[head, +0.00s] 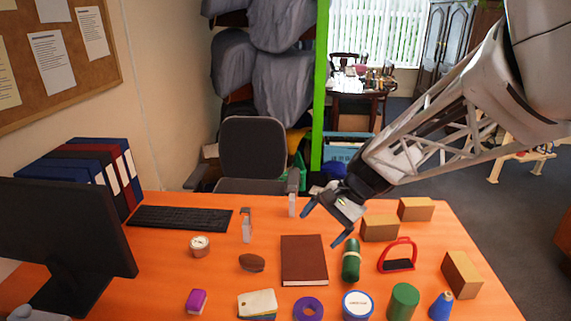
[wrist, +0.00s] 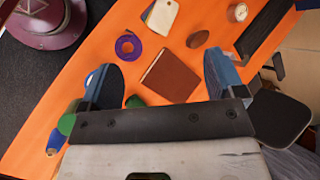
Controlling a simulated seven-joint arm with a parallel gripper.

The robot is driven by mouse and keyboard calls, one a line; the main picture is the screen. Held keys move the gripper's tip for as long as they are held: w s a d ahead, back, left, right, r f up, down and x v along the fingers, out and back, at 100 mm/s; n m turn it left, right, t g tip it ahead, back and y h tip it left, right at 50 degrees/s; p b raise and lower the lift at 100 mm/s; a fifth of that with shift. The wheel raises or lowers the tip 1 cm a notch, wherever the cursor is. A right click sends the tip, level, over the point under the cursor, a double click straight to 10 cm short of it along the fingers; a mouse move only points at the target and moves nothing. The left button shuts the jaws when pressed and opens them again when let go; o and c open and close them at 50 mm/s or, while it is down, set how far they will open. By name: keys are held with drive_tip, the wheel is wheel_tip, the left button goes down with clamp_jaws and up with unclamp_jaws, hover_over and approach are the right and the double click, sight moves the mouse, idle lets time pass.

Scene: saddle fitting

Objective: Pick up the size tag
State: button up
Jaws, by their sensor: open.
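The likeliest size tag is a cream card with a hole at one corner (head: 257,302), lying on darker cards at the front of the orange desk. It also shows at the top of the wrist view (wrist: 161,15). I cannot read any marking on it. My gripper (head: 327,224) is open and empty, above the desk's back part near the brown book (head: 303,260). It is behind and to the right of the card, well apart from it. In the wrist view, the two blue fingers of my gripper (wrist: 163,76) are spread wide with the book between and beyond them.
Near the card are a purple ring (head: 308,309), a purple block (head: 197,301) and a brown oval piece (head: 252,263). A green roll (head: 351,262), red stirrup (head: 398,256) and cardboard boxes (head: 461,275) stand right. A monitor (head: 65,240) stands left. Bare desk lies around the book.

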drive_tip(key=w+a+f+m+y, duration=0.3)
drive_tip(key=w+a+f, duration=0.2)
drive_tip(key=w, duration=0.3)
drive_tip(key=w+a+f+m+y, duration=0.25)
drive_tip(key=w+a+f, duration=0.25)
drive_tip(key=w, duration=0.4)
drive_tip(key=m+t+y, duration=0.3)
drive_tip(key=m+y, duration=0.2)
drive_tip(key=m, duration=0.2)
approach(247, 221)
drive_tip(key=shift+w+a+f, duration=0.15)
drive_tip(key=shift+a+f, duration=0.05)
drive_tip(key=shift+a, duration=0.4)
drive_tip(key=shift+w+a+f, duration=0.15)
drive_tip(key=shift+a+f, duration=0.05)
drive_tip(key=shift+a, duration=0.4)
drive_tip(key=shift+a, duration=0.1)
drive_tip(key=shift+a, duration=1.15)
drive_tip(key=shift+a, duration=0.15)
drive_tip(key=shift+w+a, duration=0.1)
drive_tip(key=shift+a, duration=2.4)
